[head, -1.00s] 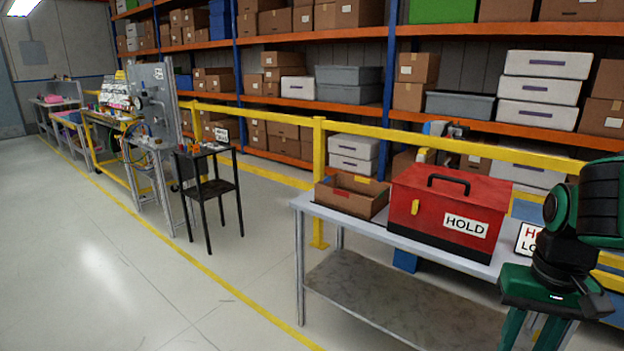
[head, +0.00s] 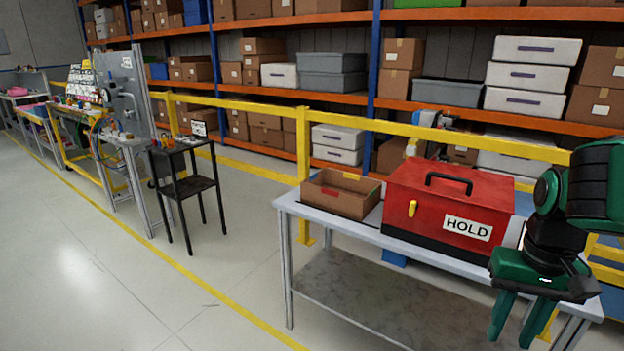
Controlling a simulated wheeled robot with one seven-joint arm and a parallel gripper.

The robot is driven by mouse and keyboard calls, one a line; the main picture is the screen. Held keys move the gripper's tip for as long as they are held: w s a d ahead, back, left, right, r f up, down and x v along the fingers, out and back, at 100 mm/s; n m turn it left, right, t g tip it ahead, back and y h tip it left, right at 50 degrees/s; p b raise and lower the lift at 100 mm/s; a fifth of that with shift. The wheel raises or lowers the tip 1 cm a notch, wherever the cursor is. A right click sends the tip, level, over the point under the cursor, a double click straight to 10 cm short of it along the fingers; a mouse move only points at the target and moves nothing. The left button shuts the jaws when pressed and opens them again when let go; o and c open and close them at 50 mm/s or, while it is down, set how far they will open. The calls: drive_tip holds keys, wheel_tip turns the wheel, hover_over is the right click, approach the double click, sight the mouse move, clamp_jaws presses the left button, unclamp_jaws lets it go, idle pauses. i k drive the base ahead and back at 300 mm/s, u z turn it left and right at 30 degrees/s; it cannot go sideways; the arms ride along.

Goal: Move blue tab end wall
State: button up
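I cannot make out a blue tab or an end wall that clearly fits the name. An open cardboard box (head: 333,203) stands at the left end of the near bench, with a red mark on its front wall. My gripper (head: 519,322) hangs in front of the right part of the bench, fingers pointing down. Its two green fingers are apart, with nothing visible between them. It is well to the right of the box and touches nothing that I can see.
A red toolbox (head: 440,207) marked HOLD stands beside the box on the grey bench (head: 293,203). A yellow rail (head: 303,165) runs behind it, before loaded shelves. A black stand (head: 188,188) and cluttered workbenches (head: 128,142) are farther left. The floor at left is clear.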

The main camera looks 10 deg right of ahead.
sight(317, 178)
drive_tip(key=k, duration=0.65)
drive_tip(key=u, duration=0.65)
drive_tip(key=i, duration=1.6)
drive_tip(key=z, duration=0.4)
